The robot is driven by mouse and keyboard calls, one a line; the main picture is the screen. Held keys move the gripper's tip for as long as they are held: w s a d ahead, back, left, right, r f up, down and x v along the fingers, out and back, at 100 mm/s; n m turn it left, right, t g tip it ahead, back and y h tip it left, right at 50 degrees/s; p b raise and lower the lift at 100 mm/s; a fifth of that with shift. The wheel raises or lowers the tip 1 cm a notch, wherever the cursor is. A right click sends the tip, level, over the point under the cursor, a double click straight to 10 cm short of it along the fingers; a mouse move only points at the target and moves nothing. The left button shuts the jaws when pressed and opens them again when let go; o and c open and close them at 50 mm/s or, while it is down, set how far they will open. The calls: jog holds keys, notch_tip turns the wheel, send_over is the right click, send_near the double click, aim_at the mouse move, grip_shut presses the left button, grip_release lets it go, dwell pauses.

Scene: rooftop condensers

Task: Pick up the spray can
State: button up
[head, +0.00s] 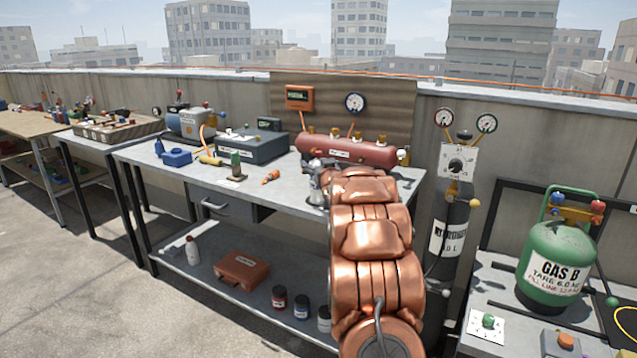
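A small white can-shaped bottle with a reddish top (192,250) stands upright at the left of the lower shelf; it may be the spray can, but I cannot read its label. A small dark green upright object (236,165) stands on the workbench top (285,195); I cannot tell what it is. My copper arm reaches over the right part of the bench. My gripper (317,182) shows as a small grey shape at its far end, above or at the bench top, right of the green object and well above the white bottle. Its fingers are too small and partly hidden to read.
On the bench are an orange-handled tool (271,177), a grey box (250,147), a red tank manifold (350,150) and a blue item (177,157). The lower shelf holds a red case (241,270) and several jars. A green gas cylinder (556,262) stands right. Floor at left is clear.

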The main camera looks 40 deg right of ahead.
grip_shut()
dwell(0.5)
jog(key=shift+r, duration=0.1)
